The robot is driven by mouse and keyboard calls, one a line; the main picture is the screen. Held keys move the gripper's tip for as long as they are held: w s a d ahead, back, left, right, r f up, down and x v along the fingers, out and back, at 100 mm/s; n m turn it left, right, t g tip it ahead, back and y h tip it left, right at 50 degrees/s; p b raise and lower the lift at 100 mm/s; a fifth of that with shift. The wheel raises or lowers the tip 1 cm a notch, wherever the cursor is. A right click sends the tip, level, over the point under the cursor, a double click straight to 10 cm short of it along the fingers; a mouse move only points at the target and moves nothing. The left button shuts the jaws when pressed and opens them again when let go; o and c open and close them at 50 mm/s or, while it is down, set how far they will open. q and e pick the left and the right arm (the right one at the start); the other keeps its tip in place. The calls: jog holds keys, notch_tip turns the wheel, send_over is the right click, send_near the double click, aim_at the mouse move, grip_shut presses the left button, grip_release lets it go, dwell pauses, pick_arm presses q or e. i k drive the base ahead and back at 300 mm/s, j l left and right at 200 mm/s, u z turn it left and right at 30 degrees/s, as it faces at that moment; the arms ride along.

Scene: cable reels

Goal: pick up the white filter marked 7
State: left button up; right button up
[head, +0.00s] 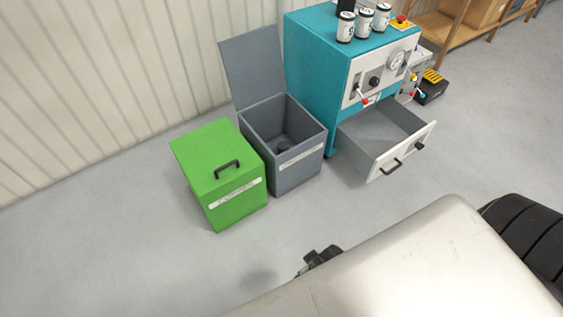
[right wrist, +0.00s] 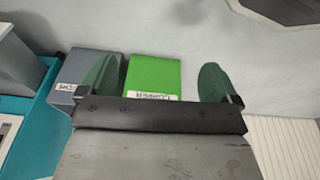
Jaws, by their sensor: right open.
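Three white filters with dark tops stand on the teal cabinet in the head view: a left one (head: 345,27), a middle one (head: 364,22) and a right one (head: 382,17). Their marks are too small to read, so I cannot tell which is 7. My right gripper (right wrist: 156,82) is open and empty in the right wrist view, its two green fingers wide apart. A dark gripper part shows in the head view beside the large pale arm cover, low and well away from the filters. My left gripper is not in view.
The teal cabinet (head: 310,70) has a gauge panel and a pulled-out grey drawer (head: 385,160). A grey bin (head: 297,174) with its lid raised and a closed green box (head: 215,170) stand left of it. A wooden shelf (head: 437,27) is at the back right. The floor in front is clear.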

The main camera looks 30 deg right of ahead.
aim_at(381, 18)
jog(key=z, duration=1.45)
